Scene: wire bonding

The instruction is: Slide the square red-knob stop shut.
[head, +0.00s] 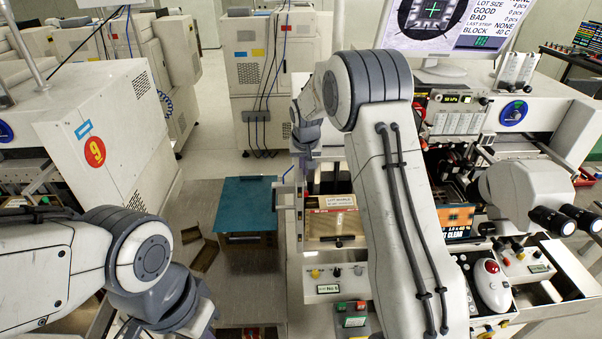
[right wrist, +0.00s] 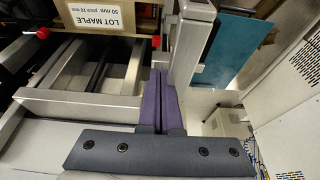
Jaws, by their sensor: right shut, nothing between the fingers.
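My right gripper (head: 304,163) is by the left side of the machine with the LOT MAPLE label, partly hidden by my own arm. In the right wrist view its two purple fingers (right wrist: 160,82) are together with nothing between them. They are beside a grey metal frame and an upright grey post. A small red knob (right wrist: 155,41) shows just beyond the fingertips, slightly left; I cannot tell if they touch. Another red knob (right wrist: 43,32) is at the upper left. I cannot tell which belongs to the square stop or how far it is slid. My left gripper is out of view.
The label LOT MAPLE (right wrist: 97,13) is on a box beyond the metal frame (right wrist: 80,100). The grey post (right wrist: 190,45) rises close right of the fingers. Control knobs (head: 336,272) are along the front.

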